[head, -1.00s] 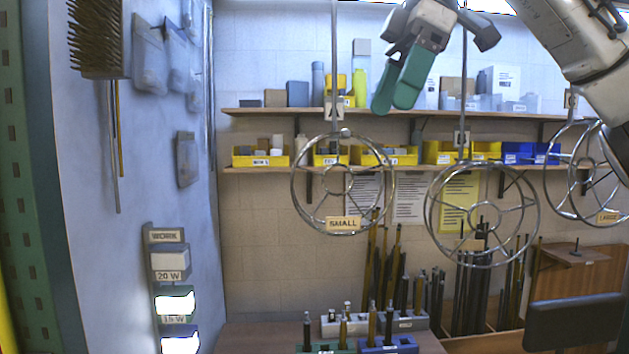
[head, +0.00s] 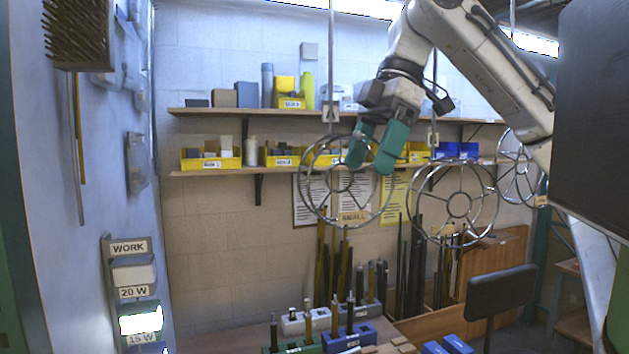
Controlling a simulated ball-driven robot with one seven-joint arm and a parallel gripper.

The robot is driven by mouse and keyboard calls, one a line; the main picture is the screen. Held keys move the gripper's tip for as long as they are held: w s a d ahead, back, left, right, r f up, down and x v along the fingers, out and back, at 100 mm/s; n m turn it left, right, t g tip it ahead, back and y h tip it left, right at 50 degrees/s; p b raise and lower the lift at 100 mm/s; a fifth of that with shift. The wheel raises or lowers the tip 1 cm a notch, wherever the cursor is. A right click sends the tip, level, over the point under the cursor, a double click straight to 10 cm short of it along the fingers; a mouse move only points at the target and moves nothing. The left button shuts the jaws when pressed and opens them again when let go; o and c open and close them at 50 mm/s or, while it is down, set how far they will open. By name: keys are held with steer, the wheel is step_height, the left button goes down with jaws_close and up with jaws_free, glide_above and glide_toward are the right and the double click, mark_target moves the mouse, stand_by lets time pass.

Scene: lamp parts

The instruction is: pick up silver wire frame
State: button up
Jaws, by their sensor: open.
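Silver wire frames shaped like spoked wheels hang from rods in the head view. The left one (head: 303,196) has a "SMALL" label at its lower part. A second frame (head: 459,205) hangs to its right, and a third (head: 521,170) hangs farther right, partly hidden by my arm. My gripper (head: 369,166) has green fingers spread apart and pointing down, with nothing between them. The fingers overlap the upper right rim of the left frame in the picture. I cannot tell whether they touch it.
Two wall shelves behind carry boxes, bottles and yellow bins (head: 212,162). Below stand upright dark and brass rods (head: 415,265) and small rod holders (head: 349,338). A dark chair back (head: 501,291) is at lower right. A dark panel (head: 597,110) blocks the right edge.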

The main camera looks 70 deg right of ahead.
steer(key=shift+a+f, duration=0.15)
steer(key=shift+f, duration=0.2)
steer(key=shift+w, duration=0.1)
steer(key=c, duration=1.1)
steer(key=shift+r, duration=0.2)
